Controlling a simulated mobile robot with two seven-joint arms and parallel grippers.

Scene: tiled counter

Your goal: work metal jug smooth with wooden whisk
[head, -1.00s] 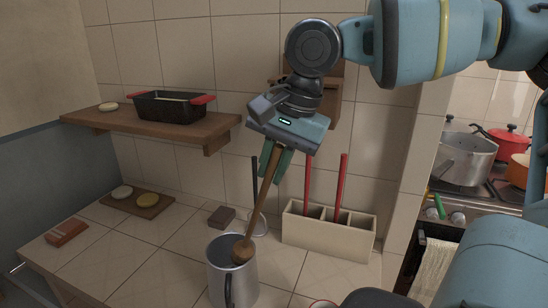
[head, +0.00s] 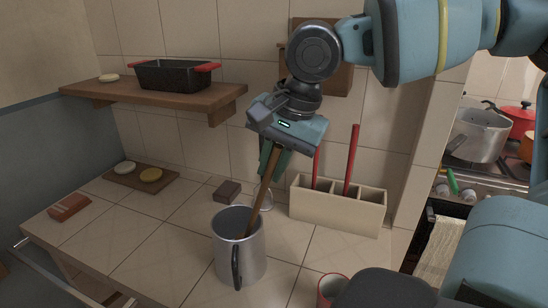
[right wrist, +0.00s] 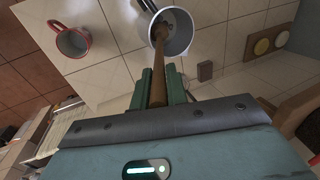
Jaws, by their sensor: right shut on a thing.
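The metal jug (head: 238,262) stands on the tiled counter in the head view, its dark handle facing me. The wooden whisk (head: 268,182) is held by my right gripper (head: 270,158), tilted, with its lower end inside the jug. That end is hidden by the jug wall in the head view. In the right wrist view the whisk (right wrist: 159,85) runs from between the fingers of the gripper (right wrist: 158,88) into the mouth of the jug (right wrist: 181,40). My left gripper is not in view.
A cream holder (head: 335,207) with red-handled tools stands behind the jug to the right. A red-rimmed mug (head: 331,290) is close at the front right. A small brown block (head: 227,191) lies behind the jug. A shelf (head: 150,95) with a black pan (head: 175,76) overhangs the left.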

